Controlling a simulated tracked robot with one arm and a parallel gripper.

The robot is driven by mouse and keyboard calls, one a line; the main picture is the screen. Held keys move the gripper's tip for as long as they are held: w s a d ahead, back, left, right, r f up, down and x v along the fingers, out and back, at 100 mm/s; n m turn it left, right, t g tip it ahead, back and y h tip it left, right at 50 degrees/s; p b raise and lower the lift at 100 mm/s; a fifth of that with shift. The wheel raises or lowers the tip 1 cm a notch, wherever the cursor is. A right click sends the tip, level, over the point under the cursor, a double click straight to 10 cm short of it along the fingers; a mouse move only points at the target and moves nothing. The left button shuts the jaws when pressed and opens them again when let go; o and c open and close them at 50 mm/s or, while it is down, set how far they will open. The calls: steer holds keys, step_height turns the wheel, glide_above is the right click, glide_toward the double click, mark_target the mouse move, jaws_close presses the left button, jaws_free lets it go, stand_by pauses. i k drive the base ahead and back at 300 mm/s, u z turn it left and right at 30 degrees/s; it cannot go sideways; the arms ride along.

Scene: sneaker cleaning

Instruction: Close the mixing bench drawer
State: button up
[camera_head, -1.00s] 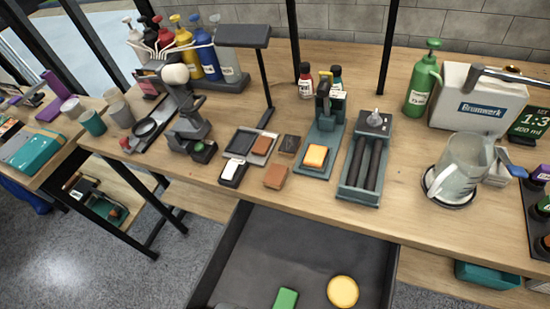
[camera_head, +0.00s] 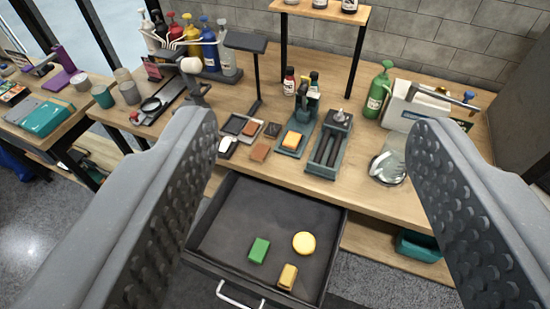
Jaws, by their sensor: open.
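The mixing bench drawer (camera_head: 222,245) is pulled well out from under the wooden bench (camera_head: 372,196). It is dark grey, with a light metal handle (camera_head: 238,297) on its front, low in the picture. Inside lie a green block (camera_head: 259,250), a round yellow sponge (camera_head: 304,243) and a yellow block (camera_head: 288,277). My gripper (camera_head: 315,165) is open and empty, its two grey ribbed fingers wide apart at the left and right. The drawer shows between and beyond the fingers, and neither finger appears to touch it.
On the bench stand pump bottles (camera_head: 208,50), a green spray bottle (camera_head: 378,92), a glass jug (camera_head: 390,160) and a roller tray (camera_head: 330,145). A teal bin (camera_head: 418,245) sits on the lower shelf. Grey floor is free left of the drawer.

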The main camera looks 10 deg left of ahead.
mark_target(244, 208)
steer(key=u, duration=1.95)
steer(key=k, duration=0.9)
steer(key=z, duration=1.05)
